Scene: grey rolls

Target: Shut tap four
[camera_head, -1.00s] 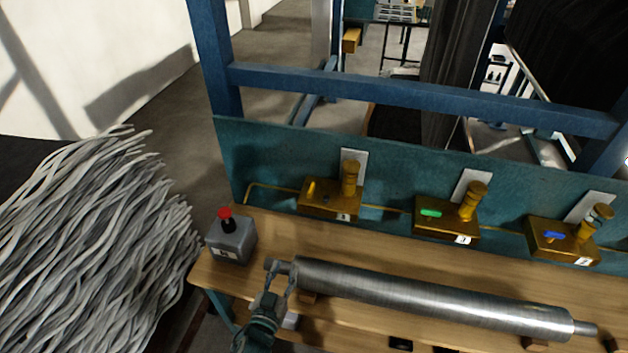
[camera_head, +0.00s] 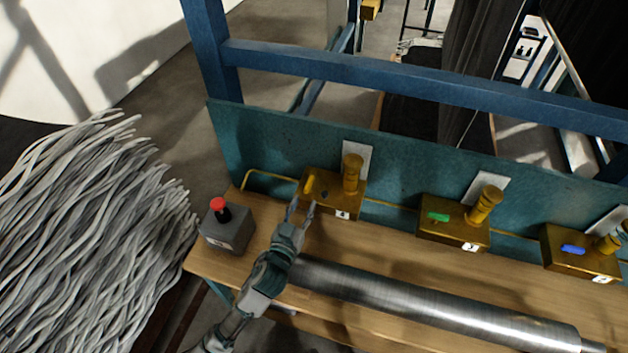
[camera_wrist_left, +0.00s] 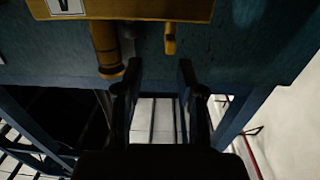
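The leftmost brass tap block (camera_head: 322,203) is on the bench against the teal back panel. It has a yellow lever (camera_head: 309,184) on its left and an upright brass knob cylinder (camera_head: 351,174) on its right. Its white label (camera_head: 342,214) is too small to read surely. My left gripper (camera_head: 301,206) is open and empty, just in front of the block's left side, below the yellow lever. In the left wrist view the block (camera_wrist_left: 150,9) is at the top, with the yellow lever (camera_wrist_left: 170,38) beyond the open fingers (camera_wrist_left: 160,80). My right gripper is not in view.
Two more brass taps, one with a green lever (camera_head: 438,217) and one with a blue lever (camera_head: 573,249), stand to the right. A grey box with a red button (camera_head: 218,204) stands left of my gripper. A long metal roll (camera_head: 430,305) lies along the bench front.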

